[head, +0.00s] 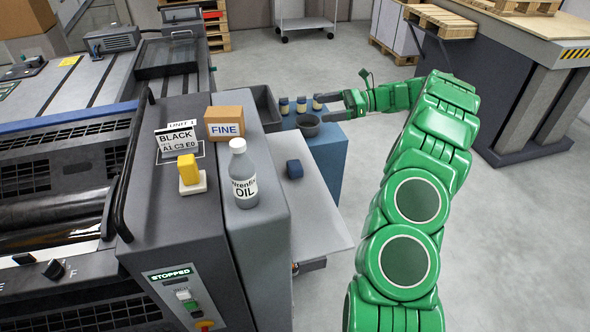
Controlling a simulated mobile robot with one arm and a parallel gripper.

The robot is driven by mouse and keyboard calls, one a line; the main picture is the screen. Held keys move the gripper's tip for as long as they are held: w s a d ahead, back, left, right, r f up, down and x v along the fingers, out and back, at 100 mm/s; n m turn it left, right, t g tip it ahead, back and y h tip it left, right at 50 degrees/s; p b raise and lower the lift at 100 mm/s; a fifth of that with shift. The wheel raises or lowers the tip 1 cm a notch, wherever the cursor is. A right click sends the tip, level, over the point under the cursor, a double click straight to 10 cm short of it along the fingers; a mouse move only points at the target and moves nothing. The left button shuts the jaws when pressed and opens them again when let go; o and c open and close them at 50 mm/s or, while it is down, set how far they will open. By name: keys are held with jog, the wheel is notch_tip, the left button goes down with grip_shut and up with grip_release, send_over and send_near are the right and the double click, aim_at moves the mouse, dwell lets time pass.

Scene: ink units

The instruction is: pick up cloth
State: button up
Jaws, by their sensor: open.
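I cannot say for certain which thing is the cloth. A small dark blue bundle (294,169) lies on the light grey shelf (318,215) beside the press. A white flat piece (194,184) lies on the press top under a yellow block (188,168), and it may be folded cloth. My gripper (325,107) is open, with its dark fingers pointing left near the small jars and the dark bowl. It is above and to the right of the blue bundle in the picture, well apart from it. I see nothing held.
A grey oil bottle (241,175), a box marked FINE (225,122) and a BLACK sign (177,139) stand on the press. Several small jars (301,104) and a dark bowl (308,125) stand on a blue cabinet (331,150). Floor at lower right is clear.

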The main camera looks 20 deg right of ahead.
send_near(298, 164)
jog(key=a, duration=0.1)
jog(key=shift+x, duration=3.85)
jog(key=c, duration=1)
